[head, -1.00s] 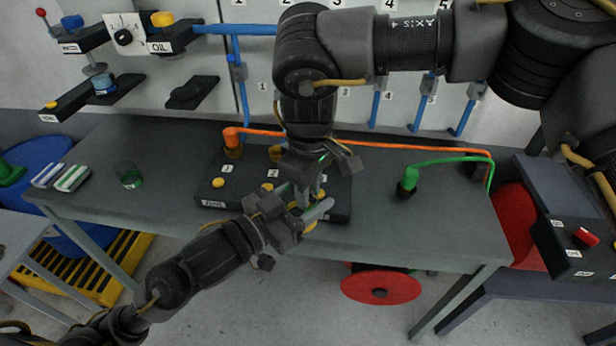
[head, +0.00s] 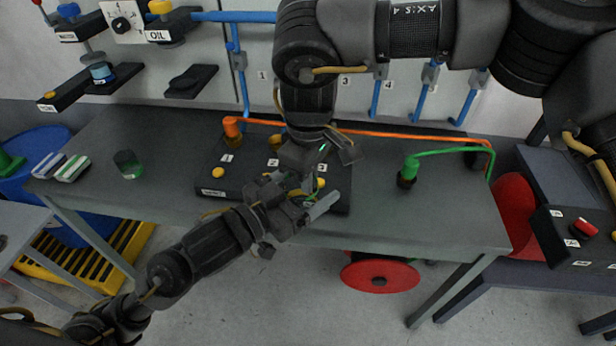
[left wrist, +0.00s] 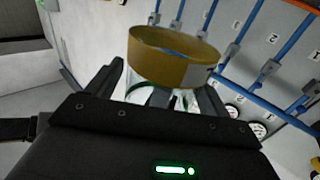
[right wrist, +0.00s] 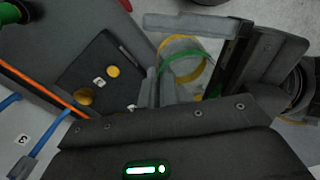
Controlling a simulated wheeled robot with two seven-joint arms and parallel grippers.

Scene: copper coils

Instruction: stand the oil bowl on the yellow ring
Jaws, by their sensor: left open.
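The oil bowl (left wrist: 172,60) is a clear glass vessel with a broad yellow band and a thin green band. In the left wrist view it fills the space between my left gripper's (left wrist: 165,78) spread fingers. In the right wrist view the bowl (right wrist: 187,65) lies between the fingers of my right gripper (right wrist: 192,80), which appears shut on it, with floor behind it. In the head view both grippers meet above the front of the black panel and mostly hide the bowl. I cannot make out a separate yellow ring.
The black numbered panel (head: 208,182) with yellow buttons lies under the grippers on the grey table (head: 450,225). A green glass cup (head: 130,165) stands at left. A green plug (head: 408,172) with cable stands at right. Wall shelves and an OIL unit (head: 165,28) are at upper left.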

